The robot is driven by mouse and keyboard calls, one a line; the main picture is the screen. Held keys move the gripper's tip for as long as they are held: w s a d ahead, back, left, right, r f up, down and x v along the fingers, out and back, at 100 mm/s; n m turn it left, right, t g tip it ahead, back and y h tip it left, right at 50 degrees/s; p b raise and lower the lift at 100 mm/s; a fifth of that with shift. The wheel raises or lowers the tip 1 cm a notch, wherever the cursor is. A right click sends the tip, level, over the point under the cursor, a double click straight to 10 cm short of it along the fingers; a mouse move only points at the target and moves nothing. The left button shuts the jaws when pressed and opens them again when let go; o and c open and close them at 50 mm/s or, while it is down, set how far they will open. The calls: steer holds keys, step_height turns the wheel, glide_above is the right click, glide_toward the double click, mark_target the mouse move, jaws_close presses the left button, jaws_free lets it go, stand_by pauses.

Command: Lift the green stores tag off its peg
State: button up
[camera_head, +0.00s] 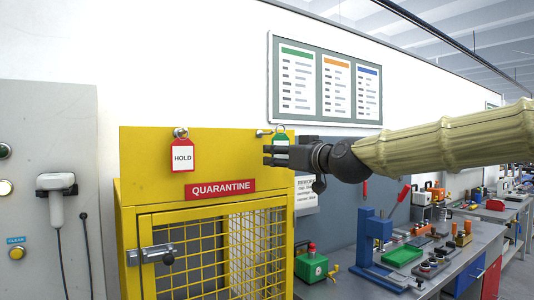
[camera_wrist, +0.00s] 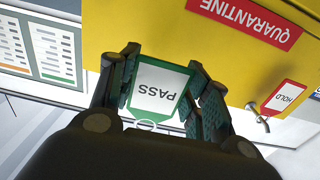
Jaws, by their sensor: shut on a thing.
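The green-edged tag, marked PASS, shows upside down in the wrist view (camera_wrist: 160,90), between the two fingers of my gripper (camera_wrist: 165,85). My gripper is shut on it. A pale ring (camera_wrist: 145,125) is at the tag's hole end. In the head view, my gripper (camera_head: 268,155) is in front of the tag's lower part, and its green top (camera_head: 281,138) shows above the fingers. A metal peg (camera_head: 263,133) sticks out of the yellow panel just left of the ring. I cannot tell whether the ring is still around that peg.
A red HOLD tag (camera_head: 182,156) hangs on another peg to the left. Below is a yellow mesh cage (camera_head: 210,250) with a red QUARANTINE sign (camera_head: 220,189). A notice board (camera_head: 325,80) is on the wall above. A cluttered workbench (camera_head: 345,286) stands at right.

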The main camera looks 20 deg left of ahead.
steer(key=shift+v, duration=0.95)
